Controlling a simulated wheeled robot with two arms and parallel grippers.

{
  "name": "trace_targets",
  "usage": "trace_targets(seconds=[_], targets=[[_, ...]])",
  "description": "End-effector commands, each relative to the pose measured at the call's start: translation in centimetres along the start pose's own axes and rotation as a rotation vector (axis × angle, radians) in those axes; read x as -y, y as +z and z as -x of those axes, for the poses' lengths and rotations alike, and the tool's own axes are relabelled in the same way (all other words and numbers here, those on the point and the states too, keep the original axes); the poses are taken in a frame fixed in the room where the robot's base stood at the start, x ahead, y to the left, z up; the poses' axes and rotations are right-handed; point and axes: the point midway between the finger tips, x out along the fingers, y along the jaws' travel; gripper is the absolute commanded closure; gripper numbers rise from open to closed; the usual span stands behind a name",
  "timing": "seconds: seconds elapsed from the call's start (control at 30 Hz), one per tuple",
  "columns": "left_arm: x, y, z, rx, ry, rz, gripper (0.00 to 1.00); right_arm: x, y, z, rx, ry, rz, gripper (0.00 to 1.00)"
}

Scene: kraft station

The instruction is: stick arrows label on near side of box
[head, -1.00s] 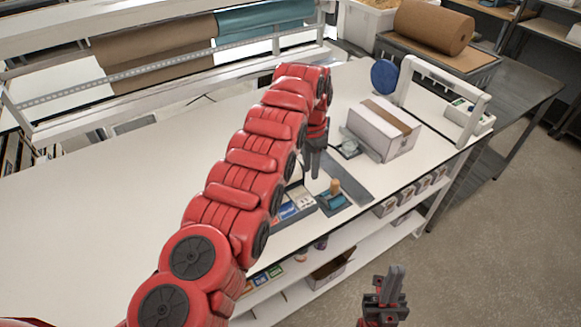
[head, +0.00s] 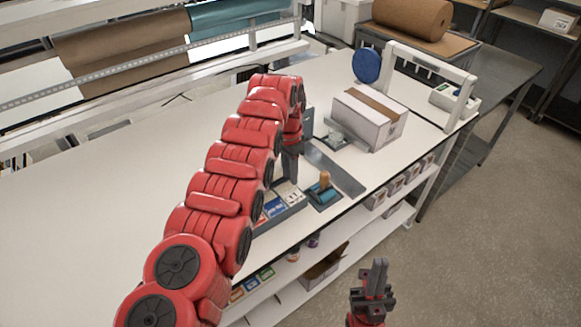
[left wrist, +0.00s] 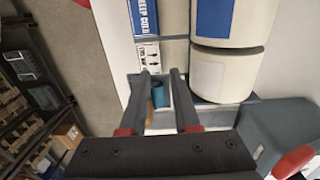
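The white cardboard box (head: 382,130) with a brown tape strip stands on the bench, its near side bare. The arrows label (left wrist: 150,57), white with dark print, lies beside a blue KEEP COLD label in the left wrist view. In the head view it seems to be the white card (head: 294,197) at the right end of the label tray (head: 284,213). My left gripper (head: 291,178) points down just above that tray. Its fingers (left wrist: 164,74) are apart with nothing held between them. My right gripper (head: 378,270) is low, in front of the bench; its finger gap cannot be made out.
A teal stamp pad with a wooden-handled stamp (head: 324,187) sits right of the tray. A grey strip (head: 335,170) lies behind it. A scale (head: 340,137) is beside the box. A white frame (head: 430,75) and blue disc (head: 367,66) stand behind. Large pale rolls (left wrist: 222,75) are close in the left wrist view.

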Motion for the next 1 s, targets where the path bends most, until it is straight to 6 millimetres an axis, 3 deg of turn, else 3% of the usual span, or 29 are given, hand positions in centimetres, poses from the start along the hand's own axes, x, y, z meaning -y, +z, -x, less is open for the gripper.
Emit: trace_targets(seconds=[0.27, 0.5, 0.97, 1.0], targets=[[0.3, 0.4, -2.5, 0.004, 0.003, -0.001, 0.7, 0.0, -0.1, -0.6, 0.0, 0.0, 0.0, 1.0], [0.2, 0.2, -4.7, 0.002, 0.001, 0.0, 0.7, 0.0, 0.1, 0.7, 0.0, 0.0, 0.0, 1.0], [0.0, 0.1, -5.5, 0.001, 0.001, 0.001, 0.7, 0.1, 0.1, 0.9, 0.0, 0.0, 0.0, 1.0], [0.0, 0.1, -5.5, 0.001, 0.001, 0.001, 0.77, 0.1, 0.1, 0.9, 0.0, 0.0, 0.0, 1.0]])
